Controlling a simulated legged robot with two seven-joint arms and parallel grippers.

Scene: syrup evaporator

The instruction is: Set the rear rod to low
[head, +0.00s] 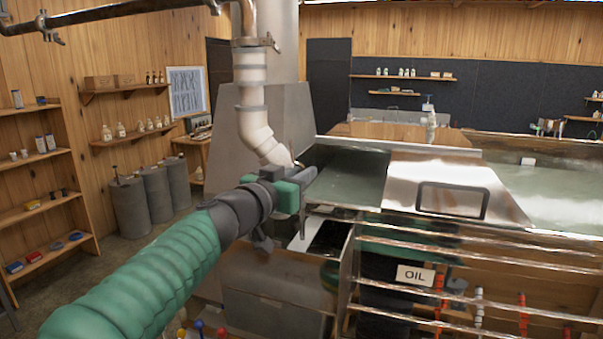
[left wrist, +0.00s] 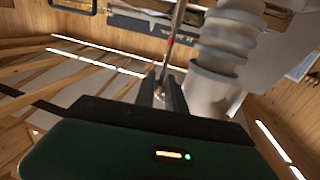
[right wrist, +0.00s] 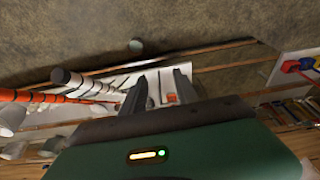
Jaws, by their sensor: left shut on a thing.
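My left gripper (head: 302,178) is at the near left edge of the evaporator pan (head: 345,185), beside the pale ribbed pipe. In the head view the gripper hides most of this rod. I cannot tell the rod's setting, as no low mark is readable. My right gripper (right wrist: 160,88) is open and empty in the right wrist view; it is outside the head view.
The pale pipe (head: 255,115) stands close to my left gripper. A metal hood (head: 445,185) covers part of the pan. Grey drums (head: 130,207) and shelves stand at the left.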

